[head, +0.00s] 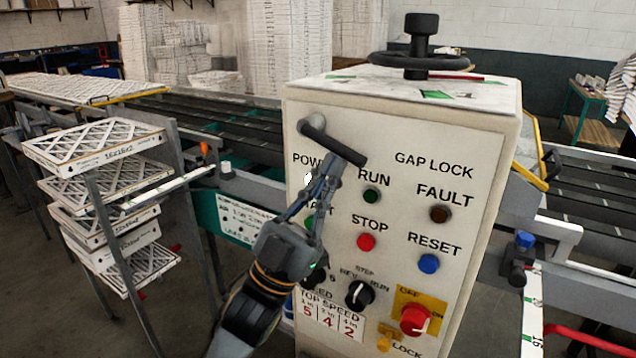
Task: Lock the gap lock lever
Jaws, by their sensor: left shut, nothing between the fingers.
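The gap lock lever (336,143) is a dark bar on the upper left of the white control box's front panel. It slants down to the right from a round pivot at its upper left end. The GAP LOCK label (433,165) is printed to its right. My left gripper (326,172) is shut and empty, pointing up, with its fingertips just below the lever's middle. I cannot tell whether they touch the lever. The gripper hides part of the POWER and START labels and the controls under them. My right gripper is not in view.
The control box (466,120) carries a handwheel (418,60) on top. Its panel has a red stop button (366,242), a blue reset button (429,263) and a red rotary switch (414,320). A rack of boxed filters (95,150) stands left. Conveyors run behind.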

